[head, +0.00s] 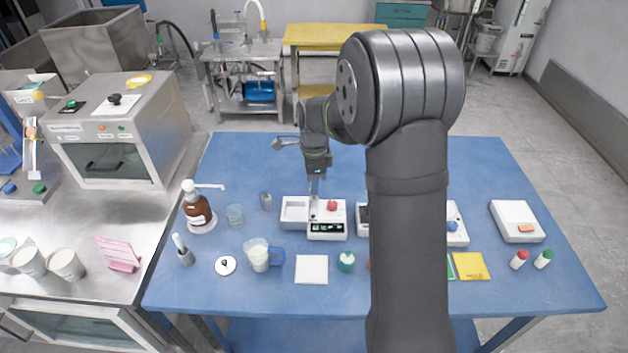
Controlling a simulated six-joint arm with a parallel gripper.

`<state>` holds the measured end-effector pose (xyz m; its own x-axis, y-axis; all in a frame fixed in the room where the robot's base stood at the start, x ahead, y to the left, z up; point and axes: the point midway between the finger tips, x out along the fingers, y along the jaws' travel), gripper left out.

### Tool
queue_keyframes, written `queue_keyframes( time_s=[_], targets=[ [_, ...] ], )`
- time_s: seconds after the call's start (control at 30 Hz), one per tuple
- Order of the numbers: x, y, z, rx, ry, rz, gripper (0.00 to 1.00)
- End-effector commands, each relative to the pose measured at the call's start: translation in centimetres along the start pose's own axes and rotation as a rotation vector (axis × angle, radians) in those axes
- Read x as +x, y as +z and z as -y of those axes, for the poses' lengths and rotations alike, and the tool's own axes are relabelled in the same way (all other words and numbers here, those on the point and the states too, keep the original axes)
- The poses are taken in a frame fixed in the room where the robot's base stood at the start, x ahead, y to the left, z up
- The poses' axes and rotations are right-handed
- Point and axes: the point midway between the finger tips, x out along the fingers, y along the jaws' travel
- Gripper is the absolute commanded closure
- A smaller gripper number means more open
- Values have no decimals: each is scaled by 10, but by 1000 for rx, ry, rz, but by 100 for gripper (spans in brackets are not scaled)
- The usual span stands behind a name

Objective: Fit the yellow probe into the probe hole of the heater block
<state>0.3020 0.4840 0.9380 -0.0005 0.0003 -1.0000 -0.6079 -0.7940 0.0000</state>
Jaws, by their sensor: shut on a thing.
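My gripper (315,182) points down above a white device with a red knob and a small display (340,217), near the middle of the blue table. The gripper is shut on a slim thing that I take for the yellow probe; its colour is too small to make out. Its lower end is close over the device's top, left of the red knob; I cannot tell whether they touch. This device may be the heater block, but I cannot make out a probe hole. A second white device with a blue knob (457,238) is partly hidden behind my arm.
On the blue table (250,160) stand a brown pump bottle (198,210), a beaker (235,216), a jug (258,257), a white square pad (311,270), a green-topped jar (346,262) and a scale (517,220). The table's back left is clear.

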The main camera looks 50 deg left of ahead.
Motion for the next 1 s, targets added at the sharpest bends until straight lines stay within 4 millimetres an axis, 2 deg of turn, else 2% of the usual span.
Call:
queue_keyframes(
  time_s=[1.0],
  targets=[
    [8, 0, 0, 0, 1, 0, 100]
  ],
)
